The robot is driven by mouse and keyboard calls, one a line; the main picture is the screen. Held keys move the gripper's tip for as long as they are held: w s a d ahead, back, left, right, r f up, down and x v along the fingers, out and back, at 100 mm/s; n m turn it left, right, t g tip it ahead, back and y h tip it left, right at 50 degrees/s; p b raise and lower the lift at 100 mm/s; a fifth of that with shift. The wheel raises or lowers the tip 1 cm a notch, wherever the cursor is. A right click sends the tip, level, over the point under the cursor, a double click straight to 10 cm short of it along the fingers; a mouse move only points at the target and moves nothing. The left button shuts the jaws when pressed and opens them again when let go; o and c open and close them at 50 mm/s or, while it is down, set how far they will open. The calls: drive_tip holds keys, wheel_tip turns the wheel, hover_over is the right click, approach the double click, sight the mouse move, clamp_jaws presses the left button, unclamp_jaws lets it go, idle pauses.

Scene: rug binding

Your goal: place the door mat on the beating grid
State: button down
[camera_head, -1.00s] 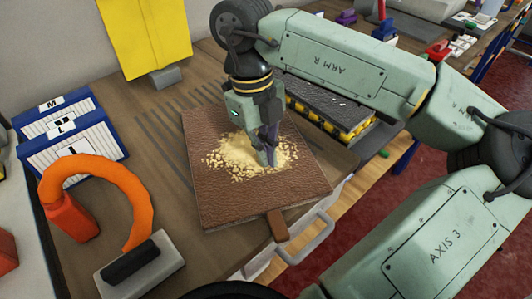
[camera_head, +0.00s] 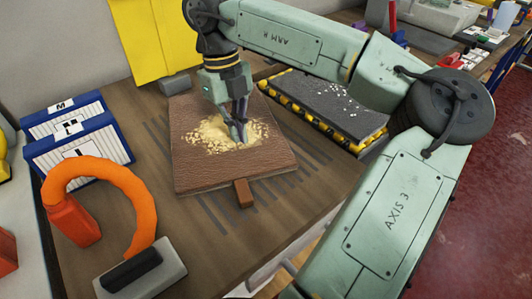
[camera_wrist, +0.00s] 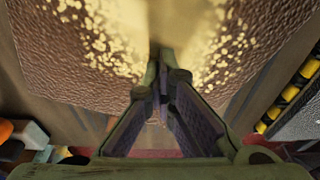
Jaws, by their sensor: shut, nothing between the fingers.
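The door mat (camera_head: 200,174) is a thick brown textured slab with a short brown tab at its front edge. It lies flat over the beating grid, a set of dark parallel slats (camera_head: 212,214) in the brown tabletop; slats show on both sides of the mat and in front. A patch of pale yellow grit (camera_head: 212,137) lies on the mat's middle. My gripper (camera_head: 240,138) is shut and empty, pointing down with its tips at the grit; whether they touch the mat is unclear. The mat's surface (camera_wrist: 70,75) fills much of the wrist view.
A dark platform (camera_head: 345,105) with a yellow-black edge and white bits stands right of the mat. A yellow panel (camera_head: 150,45) is behind.

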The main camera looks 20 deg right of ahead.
sight(210, 115)
drive_tip(key=shift+w+r, duration=0.15)
drive_tip(key=shift+r, duration=0.2)
drive_tip(key=shift+a, duration=0.1)
drive_tip(key=shift+a, duration=0.1)
drive_tip(key=w+a, duration=0.1)
drive_tip(key=w, duration=0.2)
drive_tip(key=w+a+b, duration=0.1)
drive_tip(key=w+a, duration=0.1)
drive_tip(key=w, duration=0.2)
drive_tip(key=w+a+b, duration=0.1)
drive_tip(key=w, duration=0.3)
drive_tip(key=shift+a, duration=0.15)
drive_tip(key=shift+r, duration=0.1)
